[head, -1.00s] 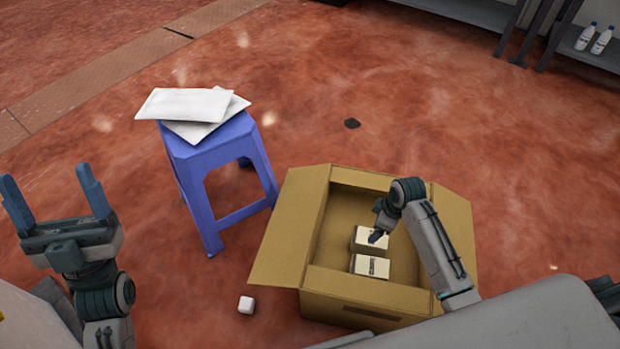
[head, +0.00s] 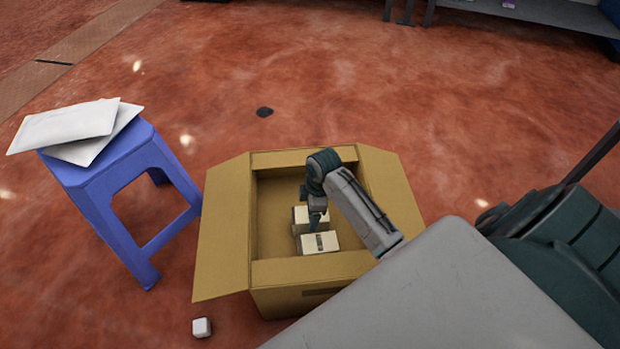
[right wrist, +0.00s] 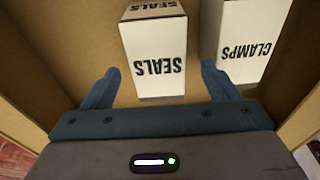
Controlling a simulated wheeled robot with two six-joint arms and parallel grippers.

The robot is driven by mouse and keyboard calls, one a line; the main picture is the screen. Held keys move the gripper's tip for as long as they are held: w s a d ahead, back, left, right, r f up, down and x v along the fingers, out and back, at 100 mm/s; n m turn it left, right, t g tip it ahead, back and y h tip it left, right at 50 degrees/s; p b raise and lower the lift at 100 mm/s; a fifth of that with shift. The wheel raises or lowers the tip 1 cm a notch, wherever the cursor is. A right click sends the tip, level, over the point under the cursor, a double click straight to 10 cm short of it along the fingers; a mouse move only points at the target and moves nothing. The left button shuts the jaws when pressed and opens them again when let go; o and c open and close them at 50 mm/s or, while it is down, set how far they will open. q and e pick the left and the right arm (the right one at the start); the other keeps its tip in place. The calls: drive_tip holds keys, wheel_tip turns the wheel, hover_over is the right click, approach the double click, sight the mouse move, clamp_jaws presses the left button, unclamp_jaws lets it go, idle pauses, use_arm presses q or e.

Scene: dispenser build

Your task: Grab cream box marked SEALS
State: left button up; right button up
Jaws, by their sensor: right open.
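The cream box marked SEALS (right wrist: 158,68) stands in the right wrist view, its lettering upside down there. My right gripper (right wrist: 160,84) is open, with one finger on each side of the near end of this box. A cream box marked CLAMPS (right wrist: 240,45) stands beside it to the right. In the head view, two cream boxes sit inside the open cardboard carton (head: 228,220), a farther one (head: 300,214) and a nearer one (head: 328,241). My right gripper (head: 318,222) is down among them, partly hiding them; their labels are too small to read. My left gripper is out of view.
A blue stool (head: 110,185) with white packets (head: 70,125) on it stands left of the carton. A small white cube (head: 202,327) lies on the floor in front. A dark flat piece (head: 264,112) lies behind. The carton walls surround my right gripper.

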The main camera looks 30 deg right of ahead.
wheel_tip(320, 180, down, 4)
drive_tip(key=shift+w+a+b, duration=0.15)
drive_tip(key=shift+b, duration=0.8)
drive_tip(key=shift+c, duration=0.4)
drive_tip(key=c, duration=1.1)
drive_tip(key=shift+r, duration=0.1)
drive_tip(key=shift+r, duration=0.1)
